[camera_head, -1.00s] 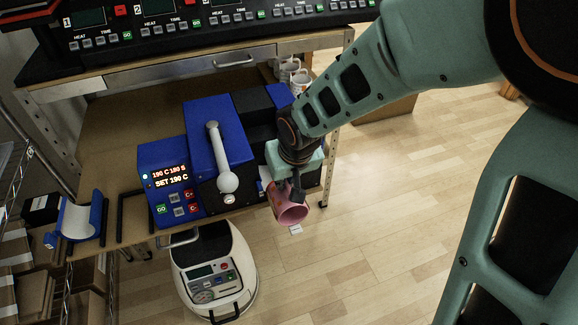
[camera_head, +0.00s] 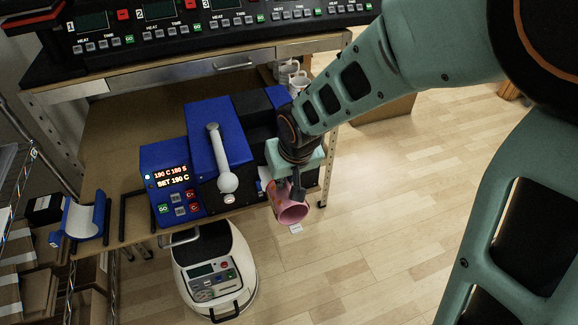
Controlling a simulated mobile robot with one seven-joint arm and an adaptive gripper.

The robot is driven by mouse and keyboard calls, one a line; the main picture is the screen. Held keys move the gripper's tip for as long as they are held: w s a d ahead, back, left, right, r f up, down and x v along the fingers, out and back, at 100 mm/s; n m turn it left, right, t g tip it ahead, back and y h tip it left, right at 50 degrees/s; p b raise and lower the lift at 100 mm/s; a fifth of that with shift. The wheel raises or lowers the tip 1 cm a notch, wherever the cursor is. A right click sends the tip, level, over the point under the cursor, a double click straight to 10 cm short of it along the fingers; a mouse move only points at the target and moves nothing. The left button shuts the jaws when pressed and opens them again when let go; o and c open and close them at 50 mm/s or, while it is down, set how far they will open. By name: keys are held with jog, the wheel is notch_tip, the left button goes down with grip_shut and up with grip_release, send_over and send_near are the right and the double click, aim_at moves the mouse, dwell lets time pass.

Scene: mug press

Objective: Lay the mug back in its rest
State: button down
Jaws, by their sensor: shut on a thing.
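The pink mug (camera_head: 291,212) hangs in my gripper (camera_head: 288,191), in front of the bench edge and to the right of the blue mug press (camera_head: 217,150). Its open mouth faces down toward the camera. My gripper is shut on the mug; the exact contact is partly hidden by the fingers. A blue curved rest with a pale inner lining (camera_head: 84,217) stands at the left end of the bench, empty. The mug is well to the right of this rest and apart from it.
The press has a grey lever (camera_head: 222,160) standing up and a lit control box (camera_head: 172,188). A white machine (camera_head: 214,272) stands on the floor below. White mugs (camera_head: 291,75) stand at the back right. A dark bar frame (camera_head: 122,215) lies beside the rest. A wire shelf is at far left.

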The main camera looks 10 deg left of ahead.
jog(key=shift+r+p, duration=1.15)
jog(key=shift+r, duration=0.6)
jog(key=shift+f, duration=0.1)
jog(key=w+d+r+m+h, duration=0.1)
jog(key=w+d+r+m, duration=0.1)
jog(key=d, duration=1)
jog(key=w+d+r+m+h, duration=0.1)
jog(key=w+d+r+m, duration=0.2)
jog(key=d, duration=0.9)
jog(key=shift+d+m+t, duration=0.15)
jog(key=shift+m+t, duration=0.15)
jog(key=shift+m, duration=0.3)
